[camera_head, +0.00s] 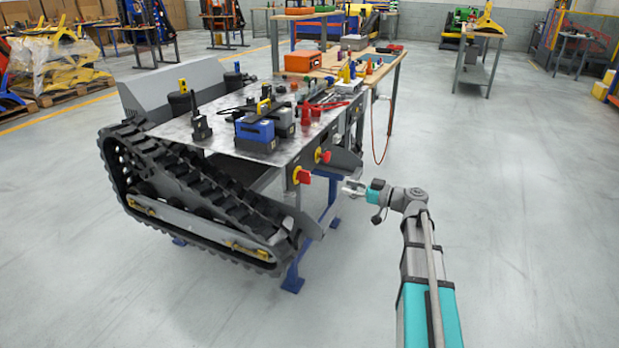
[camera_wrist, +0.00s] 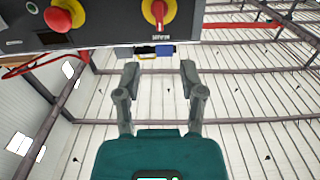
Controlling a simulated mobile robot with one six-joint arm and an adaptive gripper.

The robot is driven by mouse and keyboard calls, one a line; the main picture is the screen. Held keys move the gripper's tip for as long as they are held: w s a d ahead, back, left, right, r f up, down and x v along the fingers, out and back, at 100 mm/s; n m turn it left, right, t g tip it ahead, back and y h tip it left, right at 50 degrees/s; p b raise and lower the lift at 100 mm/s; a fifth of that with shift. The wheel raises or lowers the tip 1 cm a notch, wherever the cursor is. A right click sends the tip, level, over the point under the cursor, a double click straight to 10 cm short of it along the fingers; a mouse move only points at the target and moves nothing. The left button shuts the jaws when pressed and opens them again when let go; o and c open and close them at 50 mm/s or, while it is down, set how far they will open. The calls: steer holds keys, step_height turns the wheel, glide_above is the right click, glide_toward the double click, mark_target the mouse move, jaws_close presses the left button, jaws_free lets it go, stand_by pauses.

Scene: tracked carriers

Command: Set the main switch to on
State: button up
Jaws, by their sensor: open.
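The main switch (camera_wrist: 157,13) is a red rotary handle on a yellow plate, at the top of the wrist view on a dark panel (camera_wrist: 110,30). Its handle looks roughly upright in that picture, and the top is cut off. A small label below it is too small to read. My gripper (camera_wrist: 159,70) is open and empty, its two fingers pointing toward the panel, apart from the switch. In the head view my gripper (camera_head: 354,187) is right of the carrier's end panel, where two red-and-yellow controls show; I cannot tell there which is the switch.
A red mushroom button on yellow (camera_wrist: 62,16) sits left of the switch. The tracked carrier (camera_head: 180,185) stands on blue supports (camera_head: 292,278), with batteries (camera_head: 255,132) and tools on its top. A workbench (camera_head: 372,78) is behind. Floor to the right is clear.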

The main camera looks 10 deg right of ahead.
mark_target(308, 184)
steer(key=shift+a, duration=0.1)
steer(key=shift+x, duration=6.85)
steer(key=shift+f, duration=0.1)
